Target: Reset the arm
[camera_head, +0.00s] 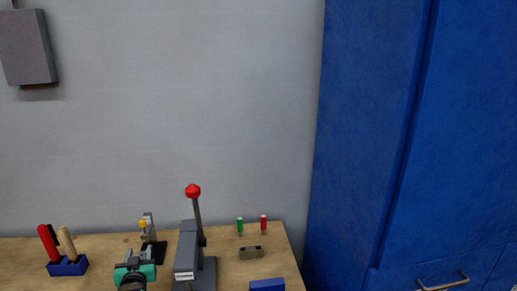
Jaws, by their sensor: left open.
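My left gripper (135,262), black and teal, shows at the bottom edge of the head view, over the wooden bench. It is open, and I see nothing between its fingers. Just to its right stands a grey press (187,252). Its lever (198,215) points up and ends in a red knob (193,191). The gripper appears apart from the press. Most of my left arm is below the picture. My right gripper is not in view.
The bench (105,250) holds a blue holder (68,267) with red and wooden handles, a yellow-topped device (148,228) behind the gripper, green (240,226) and red (263,223) pieces, a grey-brown block (251,253) and a blue block (267,285). A blue cabinet (380,130) stands right.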

